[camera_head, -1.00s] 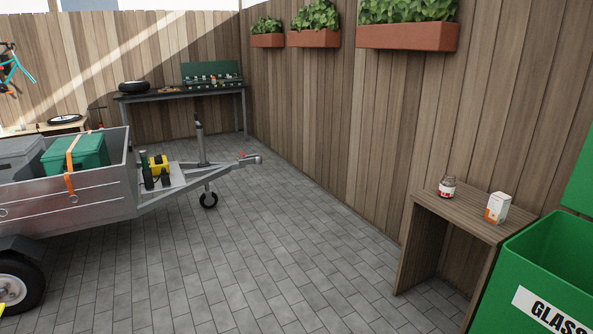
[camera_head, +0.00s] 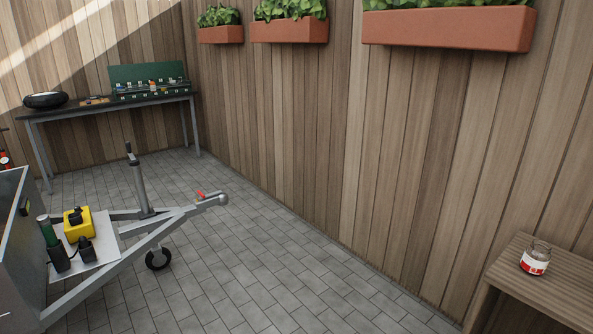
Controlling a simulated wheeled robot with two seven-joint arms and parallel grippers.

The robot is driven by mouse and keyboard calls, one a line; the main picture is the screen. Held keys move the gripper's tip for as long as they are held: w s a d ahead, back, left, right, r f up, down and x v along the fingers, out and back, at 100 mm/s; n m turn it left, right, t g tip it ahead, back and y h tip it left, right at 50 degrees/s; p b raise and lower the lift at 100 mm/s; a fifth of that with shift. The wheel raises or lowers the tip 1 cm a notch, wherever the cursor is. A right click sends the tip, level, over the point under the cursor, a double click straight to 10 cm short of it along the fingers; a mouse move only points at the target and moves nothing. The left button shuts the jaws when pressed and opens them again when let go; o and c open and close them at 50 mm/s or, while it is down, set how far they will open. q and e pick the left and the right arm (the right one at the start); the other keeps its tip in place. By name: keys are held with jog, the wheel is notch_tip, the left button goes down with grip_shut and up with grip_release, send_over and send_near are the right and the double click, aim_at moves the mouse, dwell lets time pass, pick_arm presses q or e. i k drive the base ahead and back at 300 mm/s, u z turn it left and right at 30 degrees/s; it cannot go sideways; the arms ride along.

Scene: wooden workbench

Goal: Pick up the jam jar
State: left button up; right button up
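The jam jar (camera_head: 535,258) is a small clear glass jar with a red and white label. It stands upright on a small wooden workbench (camera_head: 548,289) at the lower right of the head view. The jar looks empty or nearly so, and nothing touches it. Neither of my grippers shows in the view.
A metal trailer (camera_head: 18,255) with its drawbar (camera_head: 135,262) stands at the lower left. A dark table (camera_head: 110,107) with a green tool case (camera_head: 148,78) is at the back left. A wooden fence (camera_head: 350,130) with planters (camera_head: 448,27) runs along the right. The paved floor (camera_head: 265,270) between is clear.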

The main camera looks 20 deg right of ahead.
aim_at(536, 258)
jog(key=z, duration=0.55)
jog(key=i, duration=1.55)
jog(key=z, duration=1.15)
